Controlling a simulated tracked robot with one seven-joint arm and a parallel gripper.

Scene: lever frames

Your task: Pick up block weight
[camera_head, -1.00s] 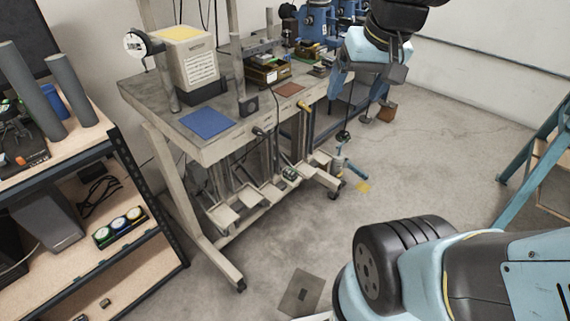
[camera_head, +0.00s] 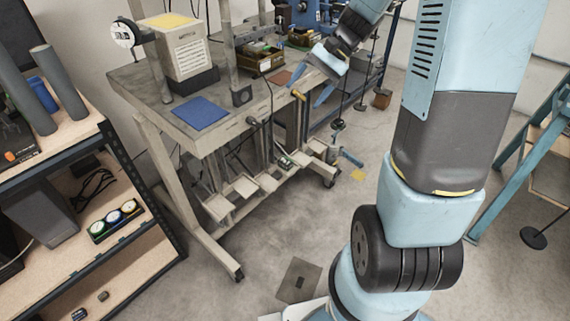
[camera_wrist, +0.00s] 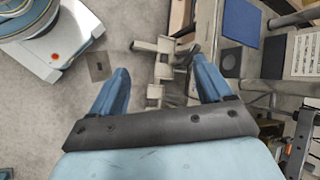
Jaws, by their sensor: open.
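I cannot tell for certain which thing is the block weight. A small brown block (camera_head: 382,98) sits low behind the bench, right of the hanging rods. My gripper (camera_head: 310,86) is open and empty, pointing down by the front right edge of the bench (camera_head: 150,88). In the wrist view my gripper's two blue fingers (camera_wrist: 160,72) are spread apart. Between and beyond them show the floor and several pale pedal-like plates (camera_wrist: 158,92) under the bench. No block lies between the fingers.
A beige box with a yellow top (camera_head: 180,45), a blue mat (camera_head: 200,113) and a dial gauge (camera_head: 124,34) are on the bench. A shelf (camera_head: 120,255) stands left, a blue frame (camera_head: 510,150) right. A dark disc weight (camera_head: 533,238) is at right.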

